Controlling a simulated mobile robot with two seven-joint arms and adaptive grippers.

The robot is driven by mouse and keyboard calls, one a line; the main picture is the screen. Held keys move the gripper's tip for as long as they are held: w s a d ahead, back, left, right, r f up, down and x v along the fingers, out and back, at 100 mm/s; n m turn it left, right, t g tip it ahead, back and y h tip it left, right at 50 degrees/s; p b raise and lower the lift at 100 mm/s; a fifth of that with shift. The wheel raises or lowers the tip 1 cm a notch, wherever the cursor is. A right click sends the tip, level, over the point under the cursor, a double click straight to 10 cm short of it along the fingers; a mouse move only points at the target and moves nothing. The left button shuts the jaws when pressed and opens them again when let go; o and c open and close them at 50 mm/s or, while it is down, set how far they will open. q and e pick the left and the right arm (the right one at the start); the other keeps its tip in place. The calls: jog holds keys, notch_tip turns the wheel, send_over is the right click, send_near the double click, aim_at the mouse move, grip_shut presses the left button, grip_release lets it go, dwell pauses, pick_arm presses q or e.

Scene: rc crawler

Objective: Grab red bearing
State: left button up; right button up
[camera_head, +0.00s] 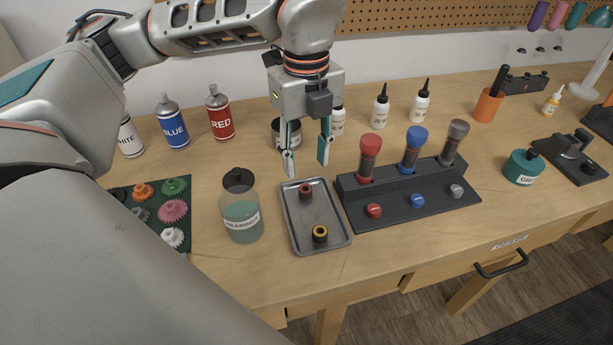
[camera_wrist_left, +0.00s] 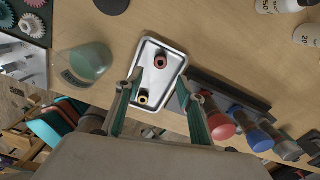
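The red bearing (camera_head: 305,193) is a small dark red ring on the far part of a grey metal tray (camera_head: 334,240). In the left wrist view the red bearing (camera_wrist_left: 160,61) lies in the tray (camera_wrist_left: 177,63), ahead of the fingers. A yellow bearing (camera_head: 320,233) is in the near part of the same tray. My left gripper (camera_head: 307,164) is open and empty, pointing down above the far end of the tray. In the left wrist view its two fingers (camera_wrist_left: 160,95) are spread apart. My right gripper is not seen.
A labelled bearings jar (camera_head: 241,212) stands left of the tray. Right of it is a black stand (camera_head: 414,204) with red, blue and grey capped shock tubes. Spray cans (camera_head: 219,115) and bottles (camera_head: 380,108) stand behind. Coloured gears (camera_head: 172,210) lie on a mat at left.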

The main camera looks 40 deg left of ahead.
aim_at(306, 189)
pick_arm(q)
notch_tip(306, 189, down, 2)
jog(key=shift+s+f, duration=0.15)
jog(key=shift+w+a+f, duration=0.1)
jog(key=shift+w+f, duration=0.05)
jog(key=shift+f, duration=1.2)
jog(key=shift+w+a+f, duration=0.1)
jog(key=shift+f, duration=1.2)
grip_shut()
